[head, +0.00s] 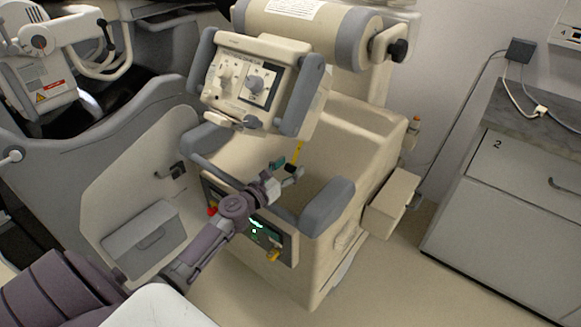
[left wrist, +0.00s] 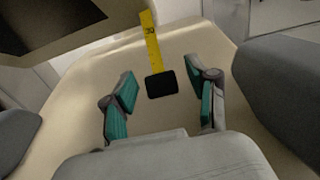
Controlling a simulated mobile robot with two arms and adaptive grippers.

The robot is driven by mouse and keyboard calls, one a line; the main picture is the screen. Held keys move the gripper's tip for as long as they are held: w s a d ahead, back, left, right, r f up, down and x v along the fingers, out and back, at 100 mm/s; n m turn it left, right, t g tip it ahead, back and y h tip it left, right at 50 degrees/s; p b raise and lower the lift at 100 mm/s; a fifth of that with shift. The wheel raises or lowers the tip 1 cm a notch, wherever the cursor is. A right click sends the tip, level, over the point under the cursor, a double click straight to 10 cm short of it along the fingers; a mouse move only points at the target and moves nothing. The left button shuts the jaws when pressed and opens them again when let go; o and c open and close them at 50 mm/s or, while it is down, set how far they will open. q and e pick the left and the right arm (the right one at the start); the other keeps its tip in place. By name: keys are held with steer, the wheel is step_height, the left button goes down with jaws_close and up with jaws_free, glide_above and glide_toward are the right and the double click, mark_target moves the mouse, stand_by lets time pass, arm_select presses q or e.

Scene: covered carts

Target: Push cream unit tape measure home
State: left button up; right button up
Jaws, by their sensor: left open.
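The cream unit (head: 335,130) stands in the middle of the head view, with grey padded handles. Its tape measure shows as a yellow strip (head: 298,152) with a black end piece (head: 291,169). In the left wrist view the yellow strip (left wrist: 151,45) runs up from the black end piece (left wrist: 161,85) against the cream surface. My left gripper (head: 287,169) reaches over the unit's front panel. Its teal-padded fingers (left wrist: 162,80) are open, one on each side of the black piece, with gaps visible on both sides. Whether they touch anything is unclear. My right gripper is not in view.
A tilted control panel (head: 253,82) with grey side handles overhangs the unit above my gripper. Grey padded handles (head: 328,206) flank my wrist. A grey cabinet (head: 510,215) stands at the right, with bare floor (head: 420,275) before it.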

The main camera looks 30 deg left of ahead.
arm_select(q)
steer(key=shift+w, duration=0.45)
jaws_close()
